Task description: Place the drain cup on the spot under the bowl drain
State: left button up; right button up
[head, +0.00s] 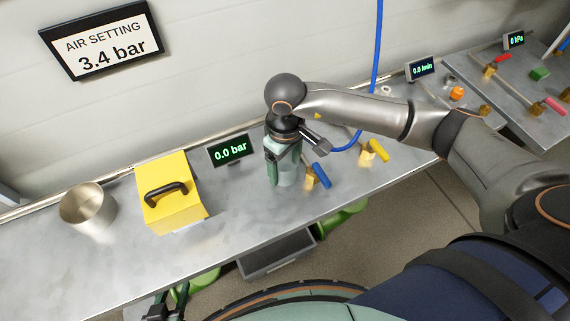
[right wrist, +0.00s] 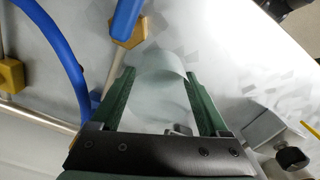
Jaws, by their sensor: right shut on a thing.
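An open metal cup (head: 88,209), which looks like the drain cup, stands upright at the left of the bench, apart from both grippers.
A yellow box (head: 172,205) with a dark handle stands between the cup and the 0.0 bar display (head: 230,150). A blue-handled valve (head: 320,175) and a yellow-handled valve (head: 377,152) are right of the bowl. A blue hose (head: 378,60) hangs behind. The bench front left is clear.

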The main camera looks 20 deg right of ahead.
jog(key=o, duration=1.2)
